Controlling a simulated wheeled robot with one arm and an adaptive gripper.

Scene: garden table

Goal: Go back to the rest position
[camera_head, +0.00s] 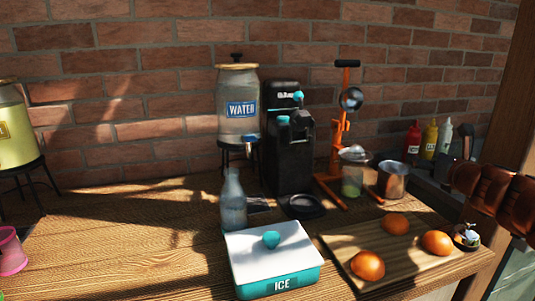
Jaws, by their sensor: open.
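My gripper does not show in the head view. The wooden table (120,250) stands in front of a brick wall. On it, an ice box (275,284) with a white lid and a teal knob is closed at the front middle. A clear bottle (233,205) stands upright just behind it. Three orange fruits lie on a wooden cutting board (338,243) at the right: one at the back (395,224), one at the right (437,242) and one at the front (368,265).
A water dispenser (238,85), a black machine (290,150) and an orange press (340,130) stand at the back. A jar (352,180) and a metal cup (393,182) are near the press. A yellow dispenser (15,135) and a pink cup (11,255) stand left. The left middle is clear.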

